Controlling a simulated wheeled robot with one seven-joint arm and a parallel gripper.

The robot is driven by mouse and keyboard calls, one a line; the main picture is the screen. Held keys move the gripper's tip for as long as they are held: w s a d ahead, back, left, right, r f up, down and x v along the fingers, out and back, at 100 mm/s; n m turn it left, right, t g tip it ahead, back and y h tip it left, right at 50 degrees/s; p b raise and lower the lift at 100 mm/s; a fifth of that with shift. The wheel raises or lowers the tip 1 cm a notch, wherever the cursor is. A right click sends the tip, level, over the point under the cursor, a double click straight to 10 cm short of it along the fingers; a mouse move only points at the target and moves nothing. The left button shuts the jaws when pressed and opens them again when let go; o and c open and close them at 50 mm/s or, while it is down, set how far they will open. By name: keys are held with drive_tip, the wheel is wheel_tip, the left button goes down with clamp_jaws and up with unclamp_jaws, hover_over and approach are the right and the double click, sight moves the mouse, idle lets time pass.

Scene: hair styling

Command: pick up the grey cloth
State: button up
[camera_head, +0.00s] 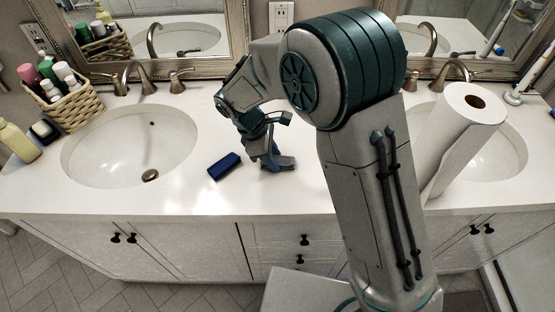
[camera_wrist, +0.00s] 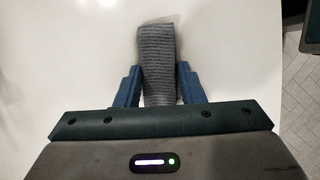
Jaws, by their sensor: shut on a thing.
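The grey cloth (camera_wrist: 158,62) shows in the wrist view as a narrow, dark-striped piece between the two blue fingers. My gripper (camera_wrist: 158,85) is shut on it, one finger on each side, and its far end extends past the fingertips. In the head view my gripper (camera_head: 276,163) is low over the white counter, between the two sinks. I cannot make out the cloth there, and cannot tell whether it touches the counter.
A dark blue box (camera_head: 224,166) lies on the counter (camera_head: 190,200) just left of my gripper. The left sink (camera_head: 110,150) and a wicker basket (camera_head: 75,107) of bottles are further left. A paper towel roll (camera_head: 462,135) stands at the right. The front counter is clear.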

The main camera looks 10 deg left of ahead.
sight(283, 159)
drive_tip(key=shift+r, duration=0.1)
drive_tip(key=r, duration=0.3)
drive_tip(key=r+b, duration=0.1)
drive_tip(key=shift+s+d+r, duration=0.1)
drive_tip(key=shift+d+r, duration=0.05)
drive_tip(key=shift+d, duration=0.15)
drive_tip(key=s+d+r+b, duration=0.1)
drive_tip(key=s+d+r, duration=0.4)
drive_tip(key=d, duration=0.4)
drive_tip(key=shift+s+d+r, duration=0.25)
drive_tip(key=shift+s+r, duration=0.15)
drive_tip(key=shift+r, duration=0.35)
